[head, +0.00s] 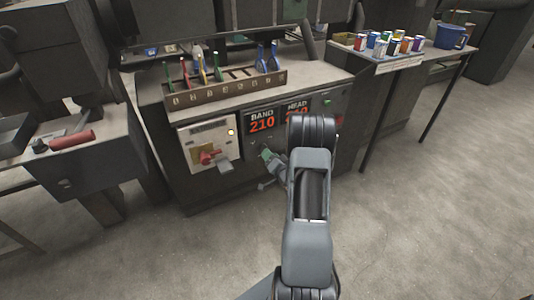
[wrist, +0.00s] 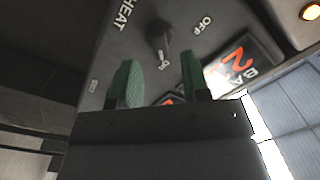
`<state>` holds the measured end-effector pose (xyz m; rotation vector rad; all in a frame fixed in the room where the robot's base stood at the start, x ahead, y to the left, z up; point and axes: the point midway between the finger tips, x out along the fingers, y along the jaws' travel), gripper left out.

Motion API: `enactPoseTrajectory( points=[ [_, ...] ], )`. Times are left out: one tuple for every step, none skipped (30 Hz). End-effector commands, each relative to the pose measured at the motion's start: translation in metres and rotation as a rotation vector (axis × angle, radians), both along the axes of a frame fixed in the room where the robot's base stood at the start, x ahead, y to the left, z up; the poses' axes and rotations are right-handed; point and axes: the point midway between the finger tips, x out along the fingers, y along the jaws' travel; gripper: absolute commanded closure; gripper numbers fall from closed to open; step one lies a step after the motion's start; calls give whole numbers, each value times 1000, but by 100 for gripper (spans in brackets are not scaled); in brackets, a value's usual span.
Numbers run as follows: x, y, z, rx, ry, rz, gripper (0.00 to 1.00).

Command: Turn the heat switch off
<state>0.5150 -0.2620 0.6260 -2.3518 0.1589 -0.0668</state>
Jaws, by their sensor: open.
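The heat switch (wrist: 158,40) is a dark rotary knob on the grey panel, under the word HEAT in the wrist view. Its pointer is turned toward the ON mark, and the OFF mark lies to its upper right. My gripper (wrist: 157,75) is open, with its two green fingertips on either side of the space just short of the knob; nothing is between them. I cannot tell the exact gap to the panel. In the head view my gripper (head: 267,157) is close to the machine front, below the displays, and my arm hides part of the panel.
The red displays (head: 262,121) show 210. Left of them is a white plate with a red handle (head: 209,157). A tool rack (head: 225,88) stands on the machine top. A side table (head: 385,65) holds several cans and a blue bucket (head: 450,36). The floor at right is clear.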

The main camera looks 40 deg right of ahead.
Motion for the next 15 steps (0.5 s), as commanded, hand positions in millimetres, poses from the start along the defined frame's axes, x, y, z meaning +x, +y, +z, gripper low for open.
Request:
enactPoseTrajectory(
  points=[
    [7,0,-1,-1,-1,1,57],
    [11,-1,-1,-1,-1,1,57],
    [16,-2,-1,0,0,1,57],
    [19,-2,-1,0,0,1,57],
    [22,-3,-1,0,0,1,57],
    [25,-3,-1,0,0,1,57],
    [27,-4,0,0,-1,1,57],
    [29,-4,0,0,-1,-1,57],
    [30,-4,0,0,-1,-1,57],
    [31,-4,0,0,1,-1,57],
    [32,-4,0,0,1,-1,57],
    [33,-5,0,0,1,-1,57],
    [34,-5,0,0,1,-1,57],
    [34,-5,0,0,1,-1,57],
    [34,-5,0,0,1,-1,57]
  ],
)
